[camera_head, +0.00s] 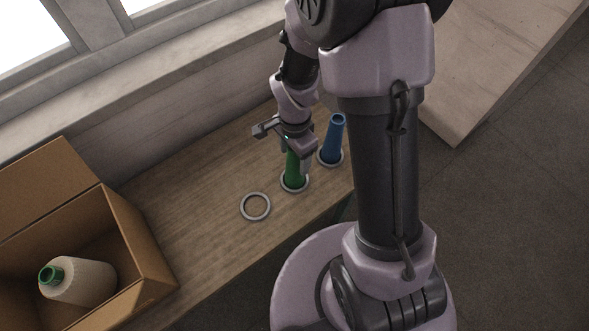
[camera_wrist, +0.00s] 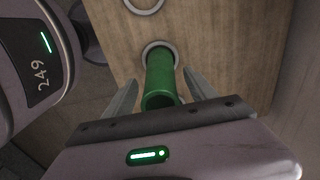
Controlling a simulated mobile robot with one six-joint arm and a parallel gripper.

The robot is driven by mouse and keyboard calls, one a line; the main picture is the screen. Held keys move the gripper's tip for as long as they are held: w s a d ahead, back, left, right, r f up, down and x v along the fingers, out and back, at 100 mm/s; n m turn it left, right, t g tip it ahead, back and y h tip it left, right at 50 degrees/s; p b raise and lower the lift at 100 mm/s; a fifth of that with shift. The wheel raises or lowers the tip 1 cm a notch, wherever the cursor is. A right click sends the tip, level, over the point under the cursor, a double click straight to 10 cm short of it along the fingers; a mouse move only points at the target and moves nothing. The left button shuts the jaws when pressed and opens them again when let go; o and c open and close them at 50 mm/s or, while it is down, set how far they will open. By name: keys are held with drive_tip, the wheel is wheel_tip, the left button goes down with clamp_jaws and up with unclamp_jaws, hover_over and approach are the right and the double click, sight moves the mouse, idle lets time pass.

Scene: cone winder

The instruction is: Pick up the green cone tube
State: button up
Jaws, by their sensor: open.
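The green cone tube (camera_head: 294,172) stands upright in a grey ring on the wooden bench. It also shows in the wrist view (camera_wrist: 160,80), with its open top end towards the camera. My gripper (camera_head: 296,158) is over the tube from above. In the wrist view its two fingers (camera_wrist: 158,90) are apart, one on each side of the tube, with a gap visible on both sides. The jaws are open, and the upper part of the tube is partly hidden by my gripper in the head view.
A blue cone tube (camera_head: 333,140) stands in its own ring close to the right. An empty grey ring (camera_head: 256,206) lies to the left on the bench (camera_head: 190,215). A cardboard box (camera_head: 150,262) holding a yarn cone (camera_head: 82,282) is at the left. A wall and window run behind.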

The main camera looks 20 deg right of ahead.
drive_tip(key=shift+f, duration=0.35)
drive_tip(key=shift+r, duration=0.1)
clamp_jaws()
drive_tip(key=shift+r, duration=0.1)
